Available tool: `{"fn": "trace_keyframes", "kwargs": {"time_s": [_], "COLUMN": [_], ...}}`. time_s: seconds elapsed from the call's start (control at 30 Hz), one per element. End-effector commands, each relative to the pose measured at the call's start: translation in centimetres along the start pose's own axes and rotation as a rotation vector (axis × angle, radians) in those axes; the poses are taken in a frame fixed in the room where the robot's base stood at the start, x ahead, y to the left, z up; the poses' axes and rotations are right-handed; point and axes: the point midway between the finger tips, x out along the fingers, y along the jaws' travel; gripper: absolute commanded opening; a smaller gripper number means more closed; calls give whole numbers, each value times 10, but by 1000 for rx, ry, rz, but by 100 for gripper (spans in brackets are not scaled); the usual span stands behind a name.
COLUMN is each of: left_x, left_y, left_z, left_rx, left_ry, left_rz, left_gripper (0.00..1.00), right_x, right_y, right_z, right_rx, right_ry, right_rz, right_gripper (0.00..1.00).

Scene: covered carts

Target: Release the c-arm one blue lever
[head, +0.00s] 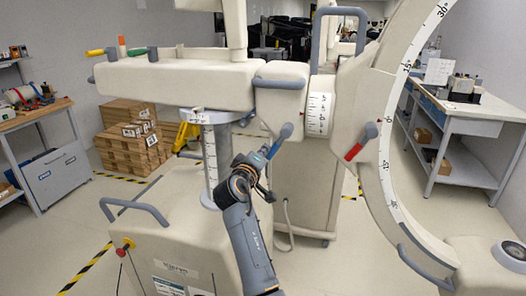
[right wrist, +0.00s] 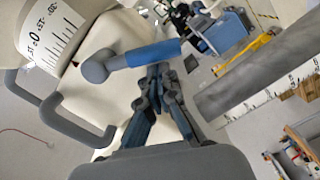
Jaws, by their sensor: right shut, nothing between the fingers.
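The C-arm (head: 404,125) is a large beige machine with a curved, scaled arc at the right of the head view. Its blue lever (head: 279,141) sticks out below the joint beside the round scale. In the right wrist view the blue lever (right wrist: 152,54) lies across the upper middle, with a grey round hub at its left end. My right gripper (head: 264,158) is just below the lever in the head view. In the wrist view its fingertips (right wrist: 158,72) are together and empty, right by the lever; I cannot tell whether they touch it. My left gripper is out of view.
A red lever (head: 360,142) sits right of the blue one. Green (head: 138,52) and yellow (head: 95,52) levers are at the upper left. The column (head: 215,160) and a grey handle (head: 137,209) stand nearby. Boxes (head: 130,138) and a workbench (head: 465,120) are farther back.

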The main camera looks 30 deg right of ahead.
Motion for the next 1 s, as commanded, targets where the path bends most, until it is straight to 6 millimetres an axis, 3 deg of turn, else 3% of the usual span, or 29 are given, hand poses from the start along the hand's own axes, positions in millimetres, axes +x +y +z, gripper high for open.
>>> {"fn": "trace_keyframes", "kwargs": {"time_s": [0.57, 1.0], "left_x": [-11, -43], "left_y": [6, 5], "left_z": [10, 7], "left_rx": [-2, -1], "left_ry": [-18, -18], "left_rz": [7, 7], "left_gripper": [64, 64], "right_x": [1, 2], "right_y": [-1, 0], "right_z": [10, 35], "right_rx": [-116, -440], "right_ry": [-3, -5], "right_rz": [6, 21], "right_gripper": [0, 0]}}
